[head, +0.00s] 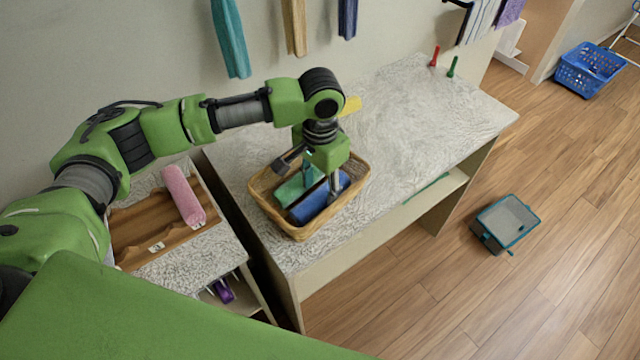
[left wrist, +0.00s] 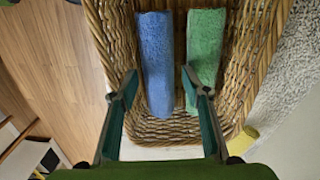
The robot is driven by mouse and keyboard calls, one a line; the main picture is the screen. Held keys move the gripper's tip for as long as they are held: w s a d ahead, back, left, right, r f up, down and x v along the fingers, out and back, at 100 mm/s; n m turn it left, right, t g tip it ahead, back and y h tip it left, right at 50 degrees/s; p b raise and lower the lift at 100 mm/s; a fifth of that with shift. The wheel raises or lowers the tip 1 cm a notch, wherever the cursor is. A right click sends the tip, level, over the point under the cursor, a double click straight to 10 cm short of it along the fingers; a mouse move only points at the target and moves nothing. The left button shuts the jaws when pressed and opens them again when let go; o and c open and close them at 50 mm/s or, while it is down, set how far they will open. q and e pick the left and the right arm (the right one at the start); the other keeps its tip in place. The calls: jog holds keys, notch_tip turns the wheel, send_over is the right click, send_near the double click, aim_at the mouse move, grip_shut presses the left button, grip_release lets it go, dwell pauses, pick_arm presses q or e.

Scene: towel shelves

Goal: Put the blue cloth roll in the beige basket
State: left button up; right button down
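The blue cloth roll (head: 312,204) lies in the beige wicker basket (head: 263,205), beside a green cloth roll (head: 290,190). In the left wrist view the blue roll (left wrist: 156,60) lies along the basket floor, with the green roll (left wrist: 205,55) to its right and the woven basket wall (left wrist: 112,40) to its left. My left gripper (head: 311,175) points down into the basket. Its fingers (left wrist: 159,78) are spread wider than the blue roll, one on each side, with visible gaps. My right gripper is not in view.
The basket stands on a pale table (head: 425,120). A wooden rack (head: 140,228) with a pink roll (head: 184,195) is at the left. A yellow object (head: 351,105) is behind the gripper. Red (head: 435,56) and green (head: 452,67) pegs stand at the far end. The table's right part is clear.

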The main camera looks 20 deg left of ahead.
aim_at(320, 191)
pick_arm(q)
jog(key=shift+w+r, duration=0.1)
jog(key=shift+r, duration=0.15)
notch_tip(320, 191, up, 13)
jog(key=b, duration=0.2)
jog(key=shift+f, duration=0.1)
dwell(0.5)
